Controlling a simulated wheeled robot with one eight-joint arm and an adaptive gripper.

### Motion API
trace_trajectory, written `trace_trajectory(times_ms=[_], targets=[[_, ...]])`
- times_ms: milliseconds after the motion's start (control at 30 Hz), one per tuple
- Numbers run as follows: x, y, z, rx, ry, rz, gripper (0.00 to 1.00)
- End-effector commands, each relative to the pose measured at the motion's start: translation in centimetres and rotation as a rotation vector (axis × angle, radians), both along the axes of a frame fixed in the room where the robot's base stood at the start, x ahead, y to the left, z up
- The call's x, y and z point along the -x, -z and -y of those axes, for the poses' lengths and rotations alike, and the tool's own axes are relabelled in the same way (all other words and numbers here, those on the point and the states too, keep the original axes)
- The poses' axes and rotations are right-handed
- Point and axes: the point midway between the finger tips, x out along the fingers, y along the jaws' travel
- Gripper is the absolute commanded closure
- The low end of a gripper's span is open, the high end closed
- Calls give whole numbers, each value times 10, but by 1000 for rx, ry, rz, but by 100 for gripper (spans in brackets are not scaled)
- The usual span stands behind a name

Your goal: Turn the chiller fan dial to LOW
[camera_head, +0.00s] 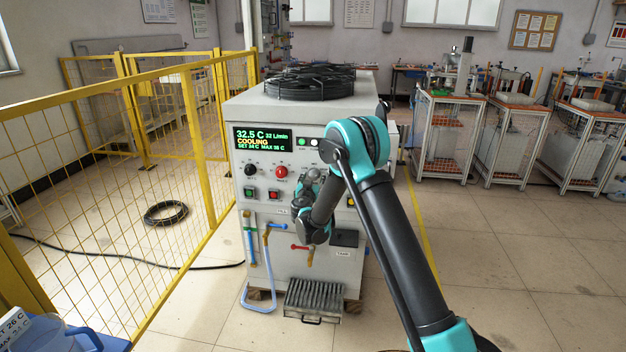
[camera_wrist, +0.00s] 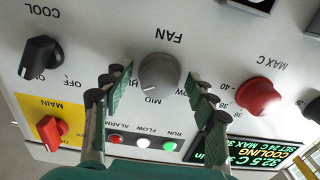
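The chiller (camera_head: 262,215) stands in the middle of the head view. Its screen (camera_head: 262,140) reads 32.5 C and COOLING.
In the wrist view, a black COOL knob (camera_wrist: 40,57), red MAIN switch (camera_wrist: 52,132), red MAX C knob (camera_wrist: 257,96) and indicator lights surround the dial.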

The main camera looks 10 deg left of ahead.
Motion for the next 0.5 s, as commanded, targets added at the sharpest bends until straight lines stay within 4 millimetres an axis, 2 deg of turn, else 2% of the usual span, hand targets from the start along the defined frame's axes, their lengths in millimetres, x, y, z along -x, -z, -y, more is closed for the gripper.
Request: trace_trajectory(times_ms=[67, 333, 500], targets=[[0, 0, 0, 0, 0, 0, 55], [0, 0, 0, 0, 0, 0, 89], [0, 0, 0, 8, 0, 0, 90]])
